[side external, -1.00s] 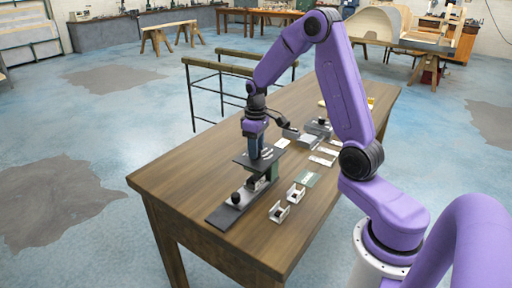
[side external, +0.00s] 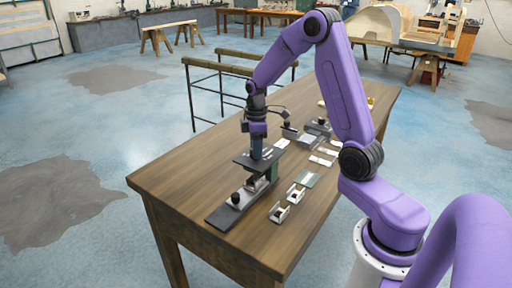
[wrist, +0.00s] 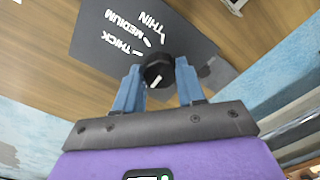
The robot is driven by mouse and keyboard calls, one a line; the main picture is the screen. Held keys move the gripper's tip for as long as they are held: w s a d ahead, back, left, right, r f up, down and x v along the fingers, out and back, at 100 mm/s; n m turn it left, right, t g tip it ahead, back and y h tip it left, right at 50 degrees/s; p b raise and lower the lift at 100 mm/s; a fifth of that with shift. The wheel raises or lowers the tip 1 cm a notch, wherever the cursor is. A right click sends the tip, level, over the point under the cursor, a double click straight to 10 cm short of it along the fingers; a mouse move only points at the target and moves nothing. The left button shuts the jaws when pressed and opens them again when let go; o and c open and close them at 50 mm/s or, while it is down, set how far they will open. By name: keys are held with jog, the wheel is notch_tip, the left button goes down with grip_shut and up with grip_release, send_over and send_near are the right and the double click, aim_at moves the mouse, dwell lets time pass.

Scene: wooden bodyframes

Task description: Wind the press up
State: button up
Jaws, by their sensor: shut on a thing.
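The press (side external: 262,172) stands on a long dark base (side external: 228,212) near the table's front left. Its dark top plate (side external: 245,160) shows in the wrist view as a grey plate (wrist: 110,48) lettered THIN, MEDIUM and THICK, each with a white tick. A round black knob (wrist: 158,66) with a white mark sits at the plate's edge. My gripper (wrist: 160,76) is above the press, its blue fingers closed on either side of the knob. In the side view my gripper (side external: 257,148) points down at the top plate, and the knob is hidden.
Two small white brackets (side external: 288,200), a glassy plate (side external: 307,180) and pale flat pieces (side external: 322,157) lie right of the press. Grey blocks (side external: 317,128) stand farther back. The table's left side (side external: 180,180) is clear. A rail (side external: 225,70) stands behind the table.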

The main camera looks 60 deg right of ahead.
dwell(0.4)
jog(key=o, duration=1)
jog(key=shift+o, duration=0.2)
jog(key=shift+r, duration=0.1)
notch_tip(320, 180, up, 17)
jog(key=shift+r, duration=0.1)
jog(key=s+a+f+n, duration=0.1)
jog(key=s+a+f, duration=0.1)
jog(key=s+a, duration=0.45)
jog(key=s+a+f+n, duration=0.15)
jog(key=s+a, duration=0.25)
jog(key=a, duration=0.6)
jog(key=s+a+f, duration=0.1)
jog(key=s+f, duration=0.2)
jog(key=s, duration=0.6)
jog(key=s+a+f+n, duration=0.1)
jog(key=s+f, duration=0.2)
jog(key=s, duration=0.6)
jog(key=shift+a+f, duration=0.15)
jog(key=shift+a, duration=0.05)
